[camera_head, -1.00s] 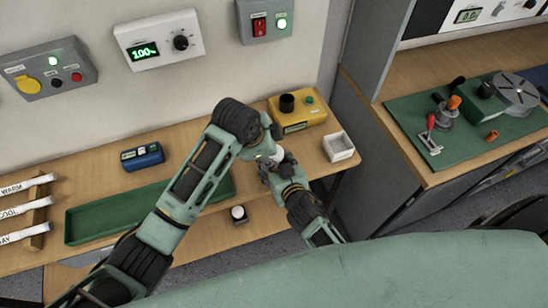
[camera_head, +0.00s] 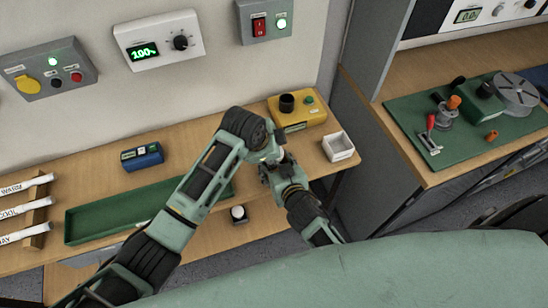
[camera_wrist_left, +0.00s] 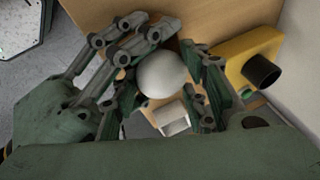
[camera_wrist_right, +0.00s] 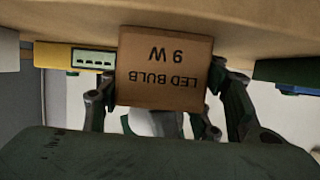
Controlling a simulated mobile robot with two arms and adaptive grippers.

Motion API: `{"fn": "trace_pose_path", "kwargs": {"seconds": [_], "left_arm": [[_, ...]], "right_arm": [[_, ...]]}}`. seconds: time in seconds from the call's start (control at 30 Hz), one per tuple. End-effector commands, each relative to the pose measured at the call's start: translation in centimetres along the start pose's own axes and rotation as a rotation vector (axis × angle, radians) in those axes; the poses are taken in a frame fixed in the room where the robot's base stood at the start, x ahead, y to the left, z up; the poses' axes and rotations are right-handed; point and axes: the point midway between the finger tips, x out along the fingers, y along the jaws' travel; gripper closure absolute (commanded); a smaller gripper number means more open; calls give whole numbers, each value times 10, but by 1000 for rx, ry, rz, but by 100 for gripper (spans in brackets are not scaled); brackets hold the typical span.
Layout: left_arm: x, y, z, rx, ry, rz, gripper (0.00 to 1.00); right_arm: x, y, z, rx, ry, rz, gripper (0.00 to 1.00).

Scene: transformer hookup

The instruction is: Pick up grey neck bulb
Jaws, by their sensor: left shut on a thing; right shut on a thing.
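A bulb with a round white globe (camera_wrist_left: 162,75) sits between my gripper fingers in the left wrist view. Part of the bulb shows pale below a carton in the right wrist view (camera_wrist_right: 150,122); its neck colour cannot be made out. My left gripper (camera_head: 268,157) and right gripper (camera_head: 276,168) meet above the bench's right part. In the head view the arms hide the bulb.
A yellow tester (camera_head: 297,117), white open box (camera_head: 339,147), blue meter (camera_head: 142,157) and green tray (camera_head: 110,218) are on the bench. A white round item (camera_head: 238,212) sits lower down.

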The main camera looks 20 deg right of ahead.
Motion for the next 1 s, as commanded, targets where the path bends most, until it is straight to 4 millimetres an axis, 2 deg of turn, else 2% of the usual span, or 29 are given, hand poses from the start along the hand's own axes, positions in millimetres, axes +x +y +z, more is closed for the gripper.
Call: {"fn": "trace_pose_path", "kwargs": {"seconds": [0.27,0.37,0.7,0.83,1.0], "left_arm": [[-2,3,0,-1,-3,11,86],[-14,-2,-5,0,0,8,86],[-75,-24,-24,1,1,3,86],[-87,-27,-28,-1,0,4,86],[-92,-28,-29,-1,0,5,86]], "right_arm": [[1,0,-1,1,2,0,68],[1,0,-1,1,2,1,68],[0,1,0,0,1,1,68],[0,1,0,0,1,1,68],[0,1,0,0,1,1,68]]}}
